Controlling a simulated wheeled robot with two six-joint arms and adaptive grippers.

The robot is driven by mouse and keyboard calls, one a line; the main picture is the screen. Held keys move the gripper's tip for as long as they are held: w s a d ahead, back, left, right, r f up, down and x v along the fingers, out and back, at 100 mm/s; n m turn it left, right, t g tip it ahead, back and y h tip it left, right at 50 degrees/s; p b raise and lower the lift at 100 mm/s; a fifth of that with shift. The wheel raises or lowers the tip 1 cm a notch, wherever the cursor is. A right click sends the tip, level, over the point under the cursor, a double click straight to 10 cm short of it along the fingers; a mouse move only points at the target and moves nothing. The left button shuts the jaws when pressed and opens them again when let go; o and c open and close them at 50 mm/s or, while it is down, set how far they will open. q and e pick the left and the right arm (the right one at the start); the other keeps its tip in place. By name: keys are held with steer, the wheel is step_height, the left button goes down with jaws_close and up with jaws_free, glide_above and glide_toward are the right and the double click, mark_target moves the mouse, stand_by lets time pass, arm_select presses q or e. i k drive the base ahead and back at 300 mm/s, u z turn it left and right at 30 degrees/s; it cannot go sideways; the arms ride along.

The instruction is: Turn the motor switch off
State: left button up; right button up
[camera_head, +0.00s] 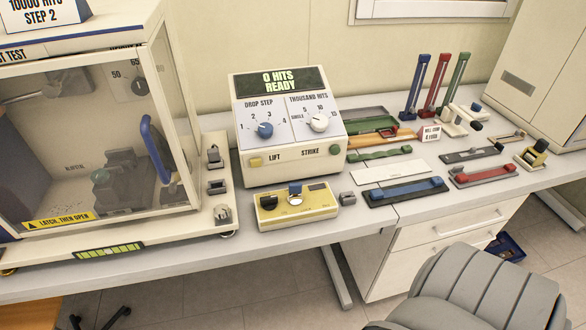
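No part that I can read as labelled "motor" is in view, so I cannot tell which one is the motor switch. A cream control console (289,166) reads "0 HITS READY". It has a blue drop step knob (265,130), a white thousand hits knob (319,122), a yellow lift button (255,162) and a green strike button (335,150). Small grey fittings (216,187) sit on the test cabinet's base. Neither gripper shows.
The clear-fronted test cabinet (180,115) at left has a blue handle (156,148) and a "latch, then open" label. Right of the console lie several coloured gauges and tools (405,190). A grey chair (470,290) stands at front right. The bench's front edge is mostly clear.

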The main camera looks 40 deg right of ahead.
mark_target(269, 203)
steer(key=k, duration=0.35)
steer(key=z, duration=0.95)
